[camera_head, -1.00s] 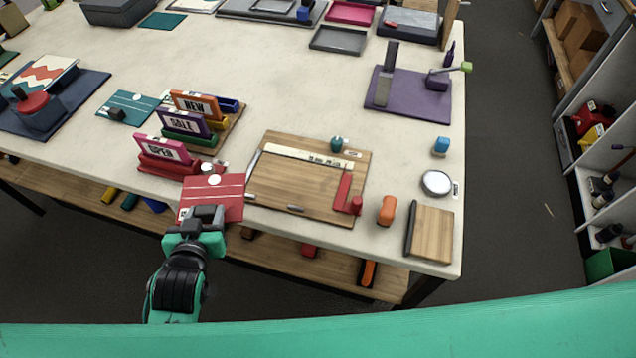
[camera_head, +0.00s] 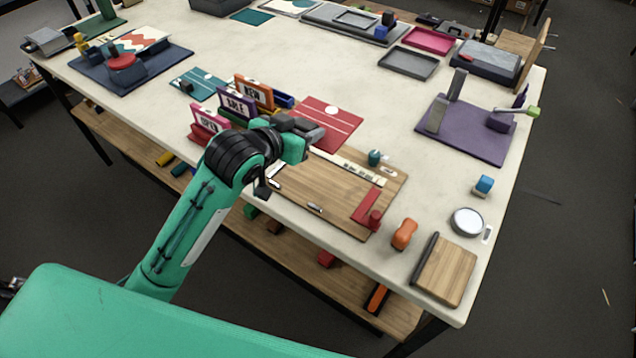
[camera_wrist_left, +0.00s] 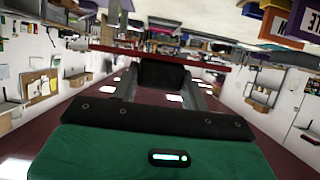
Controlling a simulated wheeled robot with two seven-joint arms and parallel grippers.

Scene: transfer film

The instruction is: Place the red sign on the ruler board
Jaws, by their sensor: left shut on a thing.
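The red sign (camera_head: 330,118) is a flat red panel with white lines and a white dot. My left gripper (camera_head: 312,134) is shut on its near edge and holds it beyond the far-left edge of the ruler board. In the left wrist view the sign (camera_wrist_left: 150,56) shows as a red band across the jaws. The ruler board (camera_head: 322,205) is a wooden board with a pale ruler (camera_head: 360,168) along its far side and a red L-shaped piece (camera_head: 365,208) at its right. My forearm hides the board's left part. The right gripper is not in view.
Three framed signs, OPEN (camera_head: 209,122), SALE (camera_head: 236,104) and NEW (camera_head: 254,92), stand left of the gripper. A teal pot (camera_head: 375,158) sits by the ruler. An orange object (camera_head: 404,233) and a round silver disc (camera_head: 467,221) lie to the right. The table centre beyond is clear.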

